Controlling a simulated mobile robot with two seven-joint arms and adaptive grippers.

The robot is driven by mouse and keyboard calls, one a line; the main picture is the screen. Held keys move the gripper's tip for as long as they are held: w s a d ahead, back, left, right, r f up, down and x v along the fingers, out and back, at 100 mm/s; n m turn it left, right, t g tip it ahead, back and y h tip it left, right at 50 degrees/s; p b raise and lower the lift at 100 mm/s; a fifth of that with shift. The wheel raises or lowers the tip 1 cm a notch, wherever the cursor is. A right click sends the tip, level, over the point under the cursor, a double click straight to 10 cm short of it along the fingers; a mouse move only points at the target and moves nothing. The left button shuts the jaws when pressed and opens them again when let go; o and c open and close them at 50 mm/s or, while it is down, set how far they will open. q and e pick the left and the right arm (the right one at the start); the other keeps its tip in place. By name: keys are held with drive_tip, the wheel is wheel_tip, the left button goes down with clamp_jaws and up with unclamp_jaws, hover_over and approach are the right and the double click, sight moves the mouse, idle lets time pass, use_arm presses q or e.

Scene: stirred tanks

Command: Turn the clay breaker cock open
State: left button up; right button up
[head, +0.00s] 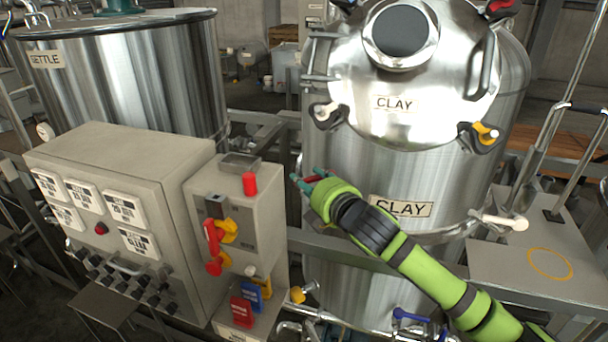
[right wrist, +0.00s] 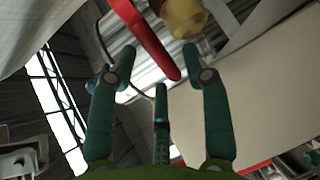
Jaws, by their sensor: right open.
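The clay tank (head: 340,240) is a polished steel vessel with CLAY labels on its lid and side. In the right wrist view the red lever (right wrist: 146,38) slants across the top, beside a dull yellow body (right wrist: 184,16). My right gripper (head: 303,181) is open, its green fingers close to the lever. In the right wrist view its spread fingers (right wrist: 160,68) hold nothing, and I cannot tell whether they touch the lever. My left gripper is out of view.
A beige control cabinet (head: 110,160) stands at left. A narrower box (head: 262,215) beside it carries a red handle (head: 212,245) on yellow, near my right gripper. The settle tank (head: 150,75) is behind. Rails and pipes run below my arm. A small steel platform (head: 500,262) is at right.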

drive_tip(key=shift+p+x, duration=0.3)
drive_tip(key=shift+x, duration=1.05)
clamp_jaws()
